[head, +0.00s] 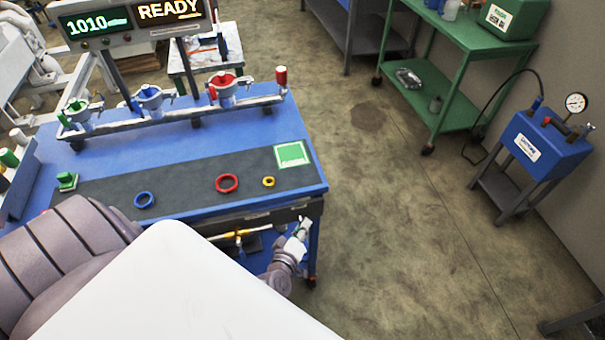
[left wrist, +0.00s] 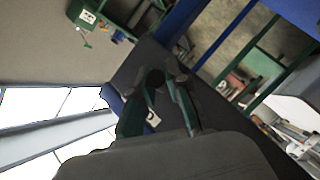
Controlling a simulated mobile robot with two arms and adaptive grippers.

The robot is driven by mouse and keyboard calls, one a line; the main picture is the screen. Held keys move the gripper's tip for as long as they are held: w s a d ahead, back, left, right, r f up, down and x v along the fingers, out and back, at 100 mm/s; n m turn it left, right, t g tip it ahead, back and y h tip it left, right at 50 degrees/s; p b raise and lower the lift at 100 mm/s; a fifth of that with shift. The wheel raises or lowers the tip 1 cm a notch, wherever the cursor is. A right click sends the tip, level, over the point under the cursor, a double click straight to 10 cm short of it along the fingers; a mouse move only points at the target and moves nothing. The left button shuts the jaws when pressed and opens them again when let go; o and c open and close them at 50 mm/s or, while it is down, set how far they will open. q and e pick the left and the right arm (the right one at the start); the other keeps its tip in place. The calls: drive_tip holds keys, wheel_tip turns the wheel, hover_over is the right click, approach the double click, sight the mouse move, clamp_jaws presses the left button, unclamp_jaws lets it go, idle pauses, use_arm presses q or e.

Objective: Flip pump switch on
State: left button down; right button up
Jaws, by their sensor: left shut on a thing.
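A blue box with a round gauge (head: 541,143), which looks like the pump, stands on a grey stand at the right of the head view. My left gripper (head: 302,232) is at the front right corner of the blue table, far from the box. In the left wrist view its dark green fingers (left wrist: 160,85) are shut on a small dark thing that I cannot identify. My right gripper is not in view.
A green shelf cart (head: 452,97) stands behind. The floor between table and blue box is clear.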

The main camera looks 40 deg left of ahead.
use_arm(q)
wheel_tip(320, 180, up, 3)
drive_tip(key=n+g+h+p, duration=0.1)
drive_tip(key=g+p, duration=0.1)
drive_tip(key=p, duration=0.3)
drive_tip(key=n+g+h+p, duration=0.1)
drive_tip(key=g+p, duration=0.1)
drive_tip(key=p, duration=0.4)
drive_tip(key=shift+f+n+h, duration=0.2)
drive_tip(key=shift+n+h, duration=0.1)
drive_tip(key=shift+w+a+n+g+h+p, duration=0.15)
drive_tip(key=shift+n+g+h+p, duration=0.15)
drive_tip(key=shift+g+h+p, duration=0.65)
drive_tip(key=shift+t+y+p, duration=0.25)
drive_tip(key=shift+y+p, duration=0.05)
drive_tip(key=shift+y, duration=0.05)
drive_tip(key=c, duration=1.4)
unclamp_jaws()
drive_tip(key=shift+s+d+r, duration=0.2)
drive_tip(key=shift+d+r, duration=0.05)
drive_tip(key=shift+d, duration=0.1)
drive_tip(key=shift+s+r, duration=0.25)
drive_tip(key=v, duration=1)
drive_tip(key=shift+s+a, duration=0.3)
drive_tip(key=shift+a, duration=0.1)
